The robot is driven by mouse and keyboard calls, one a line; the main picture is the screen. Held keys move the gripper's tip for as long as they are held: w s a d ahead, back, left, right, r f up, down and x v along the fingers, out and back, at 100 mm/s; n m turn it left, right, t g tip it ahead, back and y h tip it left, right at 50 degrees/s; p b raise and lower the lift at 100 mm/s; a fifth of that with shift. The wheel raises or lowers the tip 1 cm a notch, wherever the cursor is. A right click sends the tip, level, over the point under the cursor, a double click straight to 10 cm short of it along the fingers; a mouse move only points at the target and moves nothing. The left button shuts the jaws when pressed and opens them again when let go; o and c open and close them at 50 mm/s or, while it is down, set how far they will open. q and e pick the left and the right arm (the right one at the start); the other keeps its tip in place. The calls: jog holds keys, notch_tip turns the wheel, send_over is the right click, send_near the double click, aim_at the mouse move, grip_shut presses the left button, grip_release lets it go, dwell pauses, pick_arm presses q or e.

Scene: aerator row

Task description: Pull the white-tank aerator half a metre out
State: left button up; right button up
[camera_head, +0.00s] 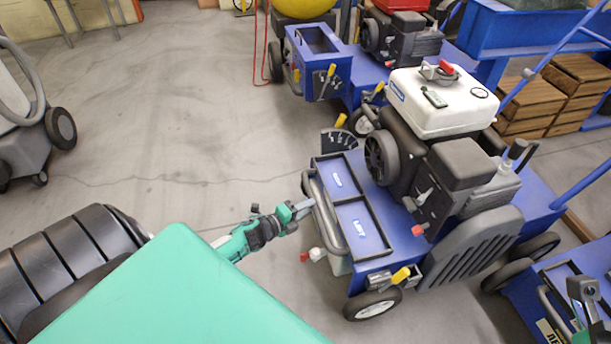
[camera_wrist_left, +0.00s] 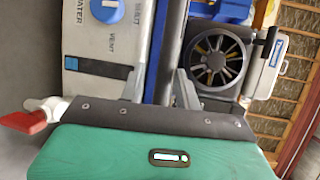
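The white-tank aerator (camera_head: 440,100) stands right of centre in the head view, with a blue body, a black engine and a white tank on top. A grey bar handle (camera_head: 327,218) loops across its left front. My left gripper (camera_head: 303,207) is at that handle, coming from the lower left. In the left wrist view the bar (camera_wrist_left: 171,55) runs between the two fingers (camera_wrist_left: 162,88). The fingers stand apart, and a blue strip shows between the left finger and the bar. Contact is unclear.
Another blue aerator (camera_head: 318,75) stands behind, and one (camera_head: 565,315) at the lower right. A red tap (camera_head: 305,257) sticks out below the handle. A grey wheeled machine (camera_head: 22,140) stands at the left. The floor (camera_head: 180,130) between is clear. Wooden crates (camera_head: 570,85) are at the right.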

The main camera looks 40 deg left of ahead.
pick_arm(q)
jog(key=shift+s, duration=0.2)
jog(key=p+v, duration=0.5)
jog(key=v, duration=1)
jog(key=shift+s+p, duration=0.25)
jog(key=shift+p, duration=0.1)
dwell(0.7)
jog(key=shift+r, duration=0.1)
dwell(0.3)
